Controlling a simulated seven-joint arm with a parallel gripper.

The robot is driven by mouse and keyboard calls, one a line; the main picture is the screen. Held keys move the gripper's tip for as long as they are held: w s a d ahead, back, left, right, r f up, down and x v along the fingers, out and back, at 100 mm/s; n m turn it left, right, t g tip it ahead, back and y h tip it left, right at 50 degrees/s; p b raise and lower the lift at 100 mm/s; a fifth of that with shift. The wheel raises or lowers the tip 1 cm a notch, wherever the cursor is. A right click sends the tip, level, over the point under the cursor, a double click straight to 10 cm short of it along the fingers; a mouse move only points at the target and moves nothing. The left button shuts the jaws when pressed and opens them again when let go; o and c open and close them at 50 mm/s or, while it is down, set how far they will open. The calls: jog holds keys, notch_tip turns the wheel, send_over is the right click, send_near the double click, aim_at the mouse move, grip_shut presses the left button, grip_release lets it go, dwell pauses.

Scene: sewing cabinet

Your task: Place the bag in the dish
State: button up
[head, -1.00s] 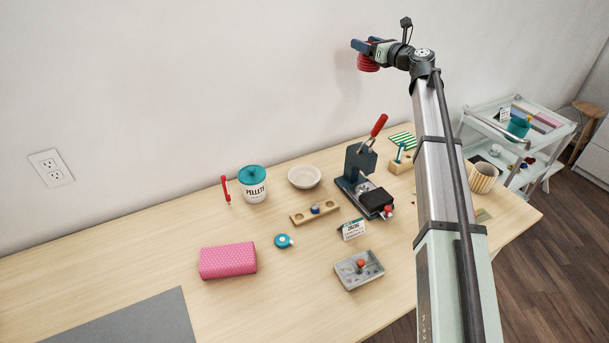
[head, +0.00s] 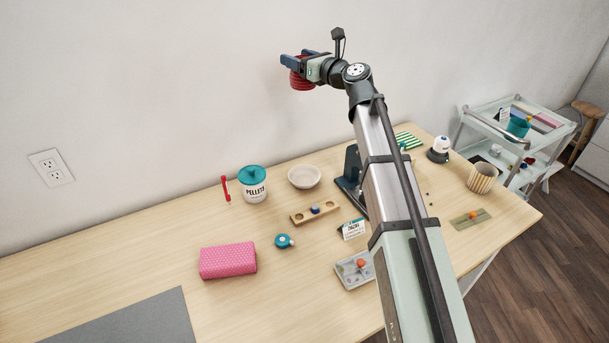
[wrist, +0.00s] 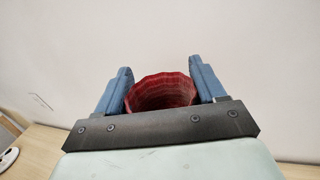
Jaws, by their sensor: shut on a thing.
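My gripper (head: 293,61) is shut on the bag (head: 302,82), a red, ribbed, rounded thing. It holds the bag high above the table, in front of the wall. In the wrist view the red bag (wrist: 162,92) sits between the two blue fingers of my gripper (wrist: 160,82). The dish (head: 304,177) is a shallow, off-white round bowl at the back of the table. It looks empty. In the head view the bag is above the dish in the picture, well apart from it.
A white pellet jar (head: 254,185) with a teal lid stands left of the dish, and a red pen-like thing (head: 227,190) is beside it. A wooden block with holes (head: 315,213) lies in front. A dark press (head: 352,172) is to the right, partly hidden by my arm.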

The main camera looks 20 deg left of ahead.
send_over(302, 179)
jog(key=f, duration=3.5)
jog(key=shift+w+a+f, duration=0.2)
jog(key=shift+w+f, duration=0.05)
jog(key=shift+f, duration=0.05)
jog(key=shift+f, duration=0.1)
jog(key=o, duration=1)
jog(key=shift+s+d, duration=0.15)
jog(key=shift+d, duration=0.05)
jog(key=v, duration=0.3)
jog(key=r+v, duration=0.1)
jog(key=v, duration=0.1)
jog(key=shift+a+r, duration=0.2)
jog(key=shift+r, duration=2.95)
